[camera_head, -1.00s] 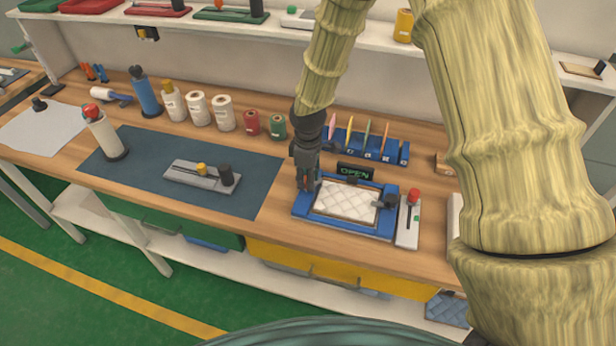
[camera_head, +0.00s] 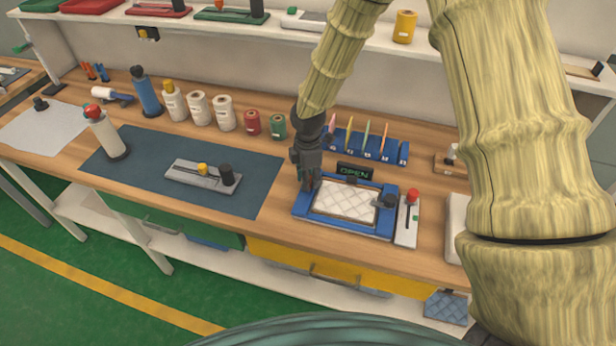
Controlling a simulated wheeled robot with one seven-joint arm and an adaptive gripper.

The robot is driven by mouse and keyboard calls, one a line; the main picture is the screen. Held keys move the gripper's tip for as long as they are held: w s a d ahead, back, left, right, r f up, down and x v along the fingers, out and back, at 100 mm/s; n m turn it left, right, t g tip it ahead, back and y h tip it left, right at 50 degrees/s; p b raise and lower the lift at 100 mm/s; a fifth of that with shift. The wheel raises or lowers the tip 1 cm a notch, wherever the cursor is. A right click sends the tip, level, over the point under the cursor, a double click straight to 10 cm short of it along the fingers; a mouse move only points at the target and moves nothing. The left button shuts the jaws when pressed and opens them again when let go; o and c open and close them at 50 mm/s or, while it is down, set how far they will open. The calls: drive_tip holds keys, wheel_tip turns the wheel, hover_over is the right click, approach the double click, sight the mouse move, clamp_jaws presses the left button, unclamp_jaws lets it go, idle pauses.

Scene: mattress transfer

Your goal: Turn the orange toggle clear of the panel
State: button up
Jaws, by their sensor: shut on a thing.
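A white quilted panel (camera_head: 345,202) lies in a blue frame (camera_head: 310,217) on the wooden bench. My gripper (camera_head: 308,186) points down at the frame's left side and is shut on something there. The fingers cover what they hold, so I cannot see the orange toggle or how it is turned. A dark knob (camera_head: 388,201) sits on the frame's right side and a dark piece (camera_head: 352,180) at its back edge. A small display (camera_head: 355,171) behind the frame reads OPEN.
A light plate with a red-knobbed lever (camera_head: 411,198) stands right of the frame. A blue rack (camera_head: 385,150) with several coloured pieces is behind it. A dark mat (camera_head: 240,165) with a grey fixture (camera_head: 200,178) lies left. Bottles and spools line the back.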

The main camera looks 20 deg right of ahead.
idle(0.3)
drive_tip(key=o, duration=1)
drive_tip(key=shift+r, duration=0.15)
wheel_tip(320, 180, up, 12)
drive_tip(key=shift+f, duration=0.1)
idle(0.3)
